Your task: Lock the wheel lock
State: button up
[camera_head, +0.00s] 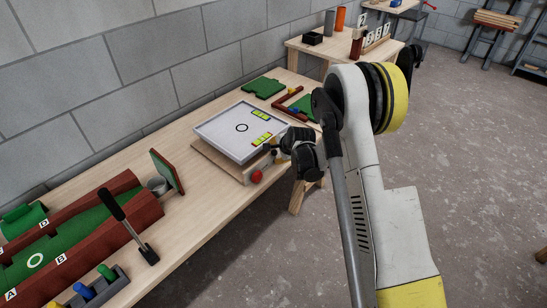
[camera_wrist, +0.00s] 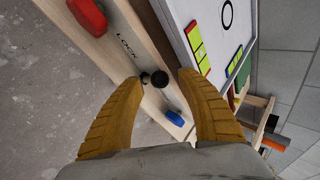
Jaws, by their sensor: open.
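The wheel lock appears to be the small black knob (camera_wrist: 159,79) beside the word LOCK on the edge of a wooden box. A smaller dark piece sits just left of it. My gripper (camera_wrist: 160,80) is open, with its two yellow fingertips on either side of the knob. I cannot tell whether they touch it. In the head view my gripper (camera_head: 272,150) is at the front edge of the wooden box (camera_head: 222,163) and hides the knob. The box carries a white tray-like board (camera_head: 215,128) with a black ring and green-yellow blocks.
A red knob (camera_wrist: 86,15) and a blue knob (camera_wrist: 174,118) sit on the same edge, one on each side of the black knob. The red knob also shows in the head view (camera_head: 257,177). A green-and-red trough (camera_head: 75,235) with a black lever stands at the left.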

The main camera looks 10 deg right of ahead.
jog(key=shift+x, duration=0.95)
jog(key=shift+a, duration=0.1)
grip_shut()
jog(key=shift+s, duration=0.1)
